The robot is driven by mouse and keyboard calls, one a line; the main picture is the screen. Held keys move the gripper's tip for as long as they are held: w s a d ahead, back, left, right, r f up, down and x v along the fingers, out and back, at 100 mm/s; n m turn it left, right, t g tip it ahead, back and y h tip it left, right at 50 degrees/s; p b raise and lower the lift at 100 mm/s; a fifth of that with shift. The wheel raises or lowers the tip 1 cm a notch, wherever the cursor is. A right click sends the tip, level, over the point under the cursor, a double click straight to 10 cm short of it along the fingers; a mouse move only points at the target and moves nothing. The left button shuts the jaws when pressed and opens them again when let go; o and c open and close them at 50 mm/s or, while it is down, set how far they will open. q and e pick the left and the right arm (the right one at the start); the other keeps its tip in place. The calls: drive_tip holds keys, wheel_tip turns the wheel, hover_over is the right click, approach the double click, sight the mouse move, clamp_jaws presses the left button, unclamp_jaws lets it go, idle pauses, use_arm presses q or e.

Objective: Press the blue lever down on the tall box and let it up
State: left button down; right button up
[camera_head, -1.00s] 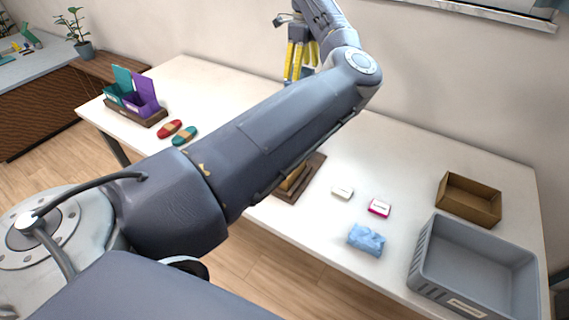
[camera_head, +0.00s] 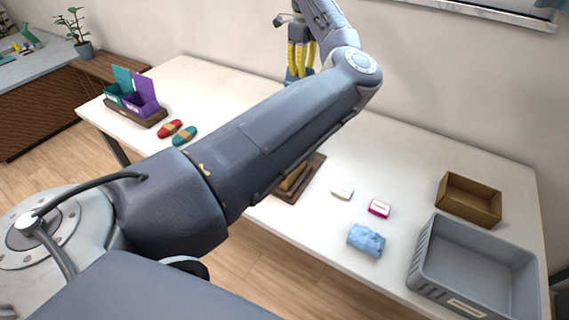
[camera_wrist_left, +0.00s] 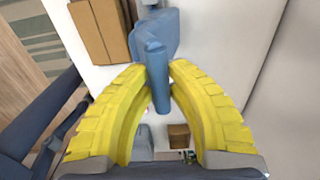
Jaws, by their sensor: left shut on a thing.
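My left gripper (camera_head: 301,70) is at the far edge of the table, near the wall, its yellow fingers pointing down. In the left wrist view its fingertips (camera_wrist_left: 160,88) are shut on the blue lever (camera_wrist_left: 156,62), one on each side of its bar. The lever joins a wider blue part (camera_wrist_left: 153,30) above it in that view. A blue patch shows at the fingertips in the head view. I cannot make out the tall box for certain; my arm covers much of the table's middle. My right gripper is not in view.
A brown block (camera_wrist_left: 100,28) stands beside the blue part. On the table (camera_head: 400,165) are a grey crate (camera_head: 425,250), a brown open box (camera_head: 450,207), a blue cloth-like lump (camera_head: 366,240), two small boxes, a rack of folders (camera_head: 148,118), and red and green pieces.

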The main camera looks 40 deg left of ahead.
use_arm(q)
drive_tip(key=shift+s+d, duration=0.15)
drive_tip(key=shift+s, duration=2.2)
drive_tip(key=shift+s+d+f, duration=0.1)
drive_tip(key=shift+s+f, duration=0.15)
drive_tip(key=shift+s, duration=0.9)
drive_tip(key=shift+s+d+f, duration=0.1)
drive_tip(key=shift+s+f, duration=0.1)
drive_tip(key=shift+s, duration=0.9)
drive_tip(key=shift+s, duration=0.1)
drive_tip(key=shift+s+d+f, duration=0.1)
drive_tip(key=shift+s+f, duration=0.2)
drive_tip(key=shift+s, duration=0.4)
drive_tip(key=shift+s+a+f, duration=0.1)
drive_tip(key=shift+s+f, duration=0.15)
drive_tip(key=shift+s, duration=0.4)
drive_tip(key=shift+s+d+f, duration=0.1)
drive_tip(key=shift+s+f, duration=0.2)
drive_tip(key=shift+s, duration=0.4)
